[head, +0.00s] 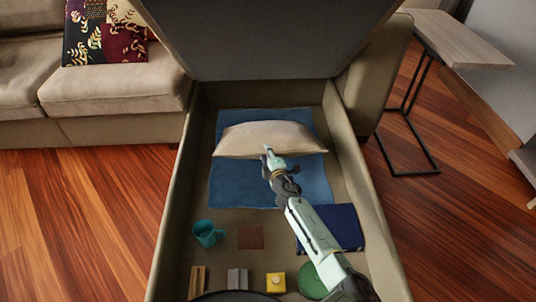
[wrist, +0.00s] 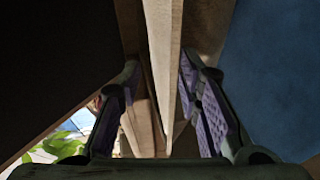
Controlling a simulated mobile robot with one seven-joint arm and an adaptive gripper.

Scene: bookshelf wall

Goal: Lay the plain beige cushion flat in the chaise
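The plain beige cushion (head: 250,137) is inside the open chaise (head: 172,225), over a blue cloth (head: 232,185) that shows in front of and behind it. I cannot tell whether it lies fully flat or is slightly raised. In the wrist view my gripper (wrist: 158,100) is open, with fingers apart. A pale beige edge (wrist: 162,60), seemingly the cushion, runs between them, with gaps visible at both sides.
A teal mug (head: 206,233), brown square (head: 250,237), navy cloth (head: 345,225), yellow block (head: 275,282) and green disc (head: 311,280) lie nearer in the chaise. The raised lid (head: 265,40) stands behind. A side table (head: 460,37) is at right.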

